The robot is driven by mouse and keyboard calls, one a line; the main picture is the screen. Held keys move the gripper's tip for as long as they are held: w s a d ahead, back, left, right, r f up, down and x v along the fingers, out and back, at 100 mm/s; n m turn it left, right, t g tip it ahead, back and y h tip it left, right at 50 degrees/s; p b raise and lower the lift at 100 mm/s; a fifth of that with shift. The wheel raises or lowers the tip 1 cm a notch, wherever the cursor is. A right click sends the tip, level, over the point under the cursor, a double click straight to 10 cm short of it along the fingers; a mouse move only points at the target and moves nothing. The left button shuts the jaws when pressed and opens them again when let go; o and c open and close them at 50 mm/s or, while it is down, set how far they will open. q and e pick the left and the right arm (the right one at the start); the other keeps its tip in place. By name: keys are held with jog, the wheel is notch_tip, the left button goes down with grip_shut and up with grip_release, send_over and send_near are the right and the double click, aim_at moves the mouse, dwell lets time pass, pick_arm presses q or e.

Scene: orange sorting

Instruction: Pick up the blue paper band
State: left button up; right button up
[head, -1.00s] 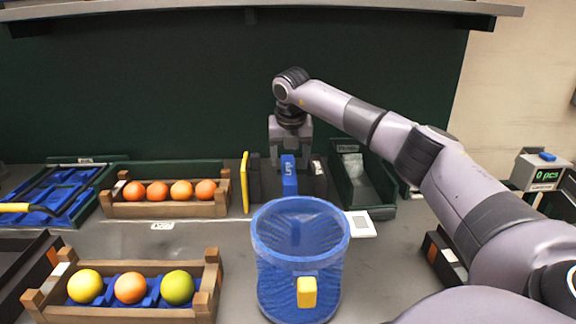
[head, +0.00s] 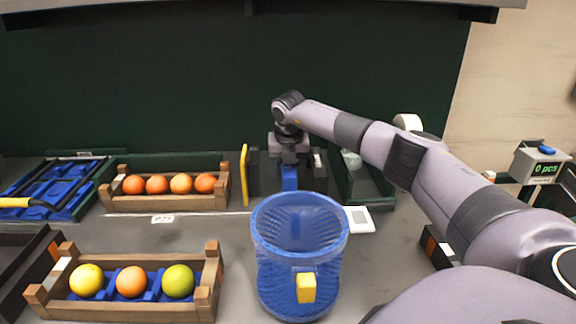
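The blue paper band (head: 289,179) stands upright in a dark holder at the middle back of the bench, just behind the blue mesh basket. Its upper part is hidden by my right gripper (head: 289,164), which points down right over it. The fingers are dark and small here, so I cannot tell whether they touch or grip the band. My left gripper is not in view.
The blue mesh basket (head: 300,262) with a yellow tag stands close in front. A yellow upright plate (head: 244,175) is left of the holder. A green bin (head: 372,190) and white scale (head: 359,220) are right. Wooden crates (head: 165,203) of fruit stand left.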

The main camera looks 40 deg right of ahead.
jog(key=c, duration=0.8)
jog(key=shift+c, duration=0.2)
jog(key=shift+r, duration=0.2)
